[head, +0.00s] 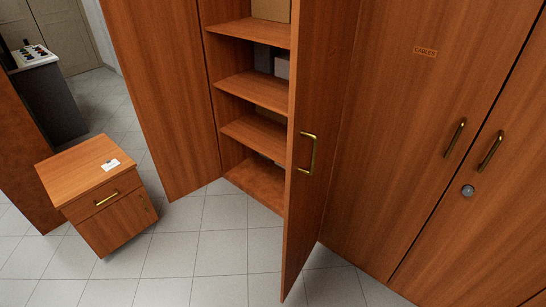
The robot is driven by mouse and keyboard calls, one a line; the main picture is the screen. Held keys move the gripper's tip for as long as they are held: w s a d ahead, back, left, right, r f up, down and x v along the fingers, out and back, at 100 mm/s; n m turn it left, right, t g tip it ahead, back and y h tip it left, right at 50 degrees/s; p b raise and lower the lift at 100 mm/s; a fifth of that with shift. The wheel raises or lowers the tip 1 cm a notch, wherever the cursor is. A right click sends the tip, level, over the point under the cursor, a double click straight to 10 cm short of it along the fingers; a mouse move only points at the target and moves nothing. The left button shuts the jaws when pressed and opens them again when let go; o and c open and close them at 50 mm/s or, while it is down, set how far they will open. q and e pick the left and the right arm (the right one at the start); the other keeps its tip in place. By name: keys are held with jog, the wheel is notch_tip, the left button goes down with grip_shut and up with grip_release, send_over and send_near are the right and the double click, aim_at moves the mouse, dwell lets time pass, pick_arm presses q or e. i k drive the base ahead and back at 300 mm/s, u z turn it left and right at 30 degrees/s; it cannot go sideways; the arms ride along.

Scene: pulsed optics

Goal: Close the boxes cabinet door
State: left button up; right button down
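A tall brown wooden cabinet with open shelves (262,133) stands in the middle of the head view. Its right door (302,218) stands wide open and juts out toward me, with a brass handle (308,153) on the face turned to the right. A second wooden panel, perhaps its other door (165,95), stands at the left of the shelves. A brown box (271,10) shows partly on a top shelf. Neither of my grippers is in view.
A shut cabinet labelled "CABLES" (400,130) with brass handles adjoins on the right. A low drawer unit (108,210) with a small white card stands at the left. A dark stand (48,95) is behind it. The tiled floor in front is clear.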

aim_at(323, 32)
jog(key=u, duration=0.25)
jog(key=i, duration=0.95)
jog(key=z, duration=0.65)
